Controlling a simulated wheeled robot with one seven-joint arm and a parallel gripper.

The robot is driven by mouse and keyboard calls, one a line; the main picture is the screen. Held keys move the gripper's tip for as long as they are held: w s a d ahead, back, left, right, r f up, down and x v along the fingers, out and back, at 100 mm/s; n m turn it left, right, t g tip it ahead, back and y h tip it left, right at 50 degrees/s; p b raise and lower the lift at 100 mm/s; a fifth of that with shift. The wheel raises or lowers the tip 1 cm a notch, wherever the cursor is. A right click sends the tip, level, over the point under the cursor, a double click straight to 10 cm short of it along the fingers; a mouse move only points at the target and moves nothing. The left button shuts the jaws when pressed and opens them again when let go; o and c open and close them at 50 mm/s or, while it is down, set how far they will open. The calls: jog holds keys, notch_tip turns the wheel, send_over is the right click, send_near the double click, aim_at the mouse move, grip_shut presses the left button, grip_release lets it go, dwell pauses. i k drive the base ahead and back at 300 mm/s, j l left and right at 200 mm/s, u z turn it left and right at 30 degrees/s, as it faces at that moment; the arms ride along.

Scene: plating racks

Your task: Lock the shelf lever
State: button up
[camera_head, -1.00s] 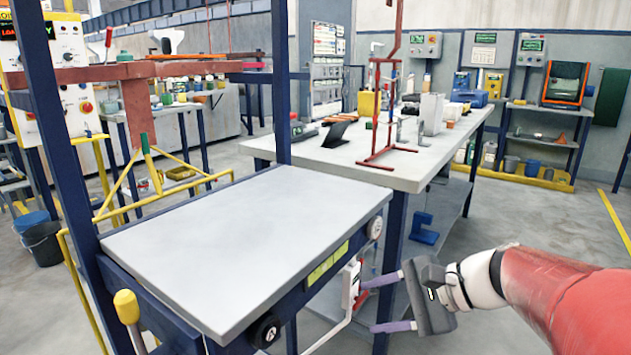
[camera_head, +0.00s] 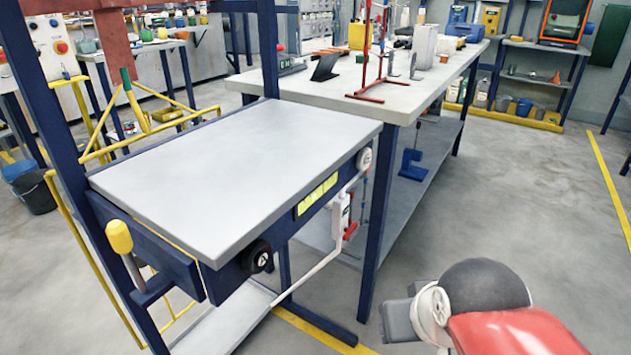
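The shelf (camera_head: 240,175) is a light grey flat panel in a dark blue frame. A yellow-knobbed lever (camera_head: 119,238) stands tilted at its front left corner. A white bar (camera_head: 312,277) runs bent below the right part of the front edge, with a white-and-red piece (camera_head: 342,215) on it. I cannot tell from the frames which of these is the shelf lever. My gripper (camera_head: 398,320) is at the lower right, apart from the shelf and both levers. Its fingers are not clearly visible, so its opening is hidden.
Round black knob (camera_head: 260,257) and pale round dial (camera_head: 365,159) sit on the shelf's front edge. A workbench (camera_head: 430,95) with a red stand (camera_head: 375,60) is behind. Yellow rails (camera_head: 75,270) flank the left side. The floor at right is clear.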

aim_at(117, 231)
jog(key=j+u, duration=0.15)
jog(key=u, duration=0.3)
jog(key=j+u, duration=0.2)
jog(key=u, duration=0.2)
jog(key=j+u, duration=0.15)
jog(key=u, duration=0.3)
jog(key=k+j, duration=0.1)
jog(key=j, duration=0.25)
jog(key=k+j+z, duration=0.1)
jog(key=j, duration=0.3)
jog(key=k+j, duration=0.15)
jog(key=j, duration=0.2)
jog(key=z, duration=0.05)
